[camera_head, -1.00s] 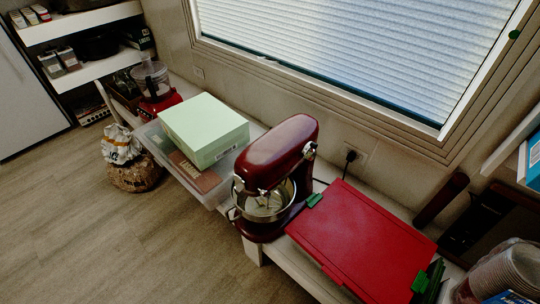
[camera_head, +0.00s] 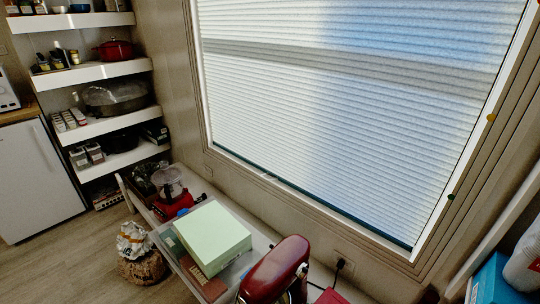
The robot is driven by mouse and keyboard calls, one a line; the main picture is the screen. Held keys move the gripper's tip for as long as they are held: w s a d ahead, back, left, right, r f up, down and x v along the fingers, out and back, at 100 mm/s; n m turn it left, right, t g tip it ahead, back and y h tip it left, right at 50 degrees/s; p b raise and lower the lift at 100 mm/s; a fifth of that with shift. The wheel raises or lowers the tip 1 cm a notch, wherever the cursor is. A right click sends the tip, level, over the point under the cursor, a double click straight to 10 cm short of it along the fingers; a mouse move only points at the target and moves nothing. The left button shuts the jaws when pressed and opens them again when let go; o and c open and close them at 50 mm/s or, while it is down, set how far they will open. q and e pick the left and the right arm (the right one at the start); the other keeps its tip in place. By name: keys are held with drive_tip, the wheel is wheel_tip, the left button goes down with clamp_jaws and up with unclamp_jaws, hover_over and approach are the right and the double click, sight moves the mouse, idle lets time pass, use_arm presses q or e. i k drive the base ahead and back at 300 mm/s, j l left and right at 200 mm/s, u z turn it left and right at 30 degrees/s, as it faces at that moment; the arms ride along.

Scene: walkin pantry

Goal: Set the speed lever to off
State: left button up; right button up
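The dark red stand mixer (camera_head: 275,272) is at the bottom edge of the head view, on the low white bench under the window. Only its tilted head and a bit of the bowl rim show; its base is cut off by the frame. I cannot make out the speed lever at this size. Neither of my grippers is in view.
A pale green box (camera_head: 213,237) sits on a clear bin left of the mixer, with a red food processor (camera_head: 173,191) beyond it. A bag on a woven basket (camera_head: 142,266) stands on the floor. Shelves (camera_head: 93,72) fill the back left. The floor at left is clear.

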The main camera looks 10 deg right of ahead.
sight(304, 273)
drive_tip(key=l+z, duration=0.1)
drive_tip(key=l, duration=0.6)
drive_tip(key=u, duration=0.5)
drive_tip(key=k+j, duration=0.1)
drive_tip(key=k, duration=1.25)
